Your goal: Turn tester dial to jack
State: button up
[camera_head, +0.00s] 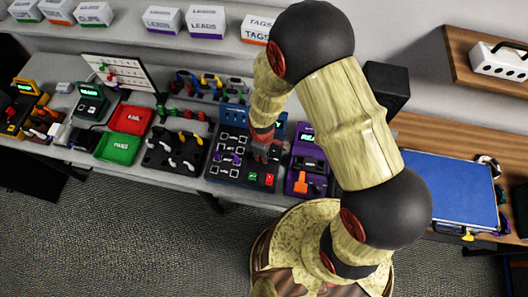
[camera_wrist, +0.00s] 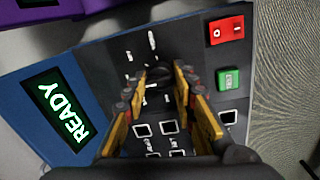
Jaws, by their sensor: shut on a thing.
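The tester (camera_head: 238,181) is a dark panel with a blue back part, set on the bench. In the wrist view the tester face (camera_wrist: 100,62) shows white marks around the black dial (camera_wrist: 158,74). My gripper (camera_head: 264,150) is over the right part of the panel. In the wrist view my gripper (camera_wrist: 159,78) has its yellow-sided fingers on either side of the dial, shut on it. The fingers partly hide the dial, so its exact pointing is unclear. The tester's screen (camera_wrist: 57,106) reads READY. Several square jack sockets (camera_wrist: 143,130) lie below the dial.
A red rocker switch (camera_wrist: 225,29) and green button (camera_wrist: 229,78) sit close beside the fingers. A purple device (camera_head: 297,183) stands just right of the tester. A black holder with cables (camera_head: 160,158) and red (camera_head: 131,119) and green (camera_head: 117,148) trays are left.

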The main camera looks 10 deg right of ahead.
dwell(0.4)
jog(key=o, duration=1.1)
jog(key=shift+r, duration=0.1)
notch_tip(320, 180, up, 12)
jog(key=shift+s+a, duration=0.25)
jog(key=shift+s, duration=0.05)
